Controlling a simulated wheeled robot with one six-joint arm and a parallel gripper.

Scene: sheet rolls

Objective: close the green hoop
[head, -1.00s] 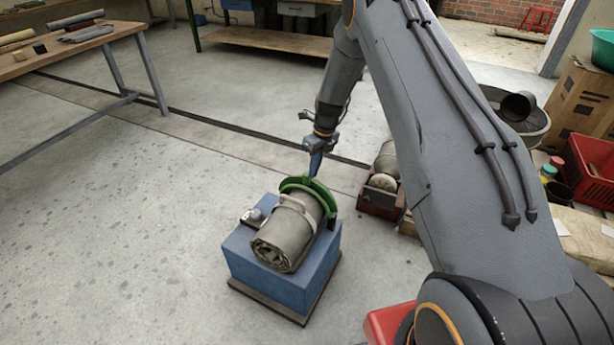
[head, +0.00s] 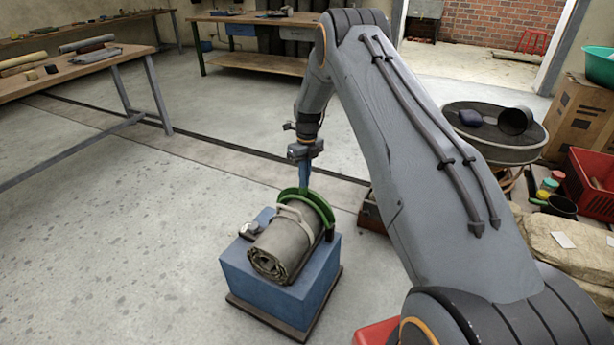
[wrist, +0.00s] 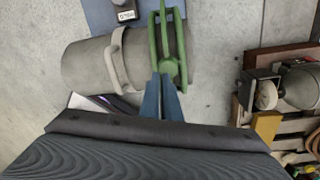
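The green hoop (head: 322,204) arches over the far end of a grey-green sheet roll (head: 276,250), which lies on a blue block (head: 250,277). In the wrist view the hoop (wrist: 153,38) shows as two green bars across the roll (wrist: 88,68), with a lump where they meet near my fingertips. My gripper (head: 304,188) points down at the top of the hoop. Its two blue fingers (wrist: 163,80) are close together, with their tips at the green lump. I cannot tell whether they grip it. The hoop's far lower side is hidden.
A pale strap (head: 292,213) crosses the roll, and a small device (head: 250,229) sits on the block's left. A reddish box (head: 371,214) stands right of the block, partly behind my arm. The floor at left is clear; a workbench (head: 75,72) is beyond it.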

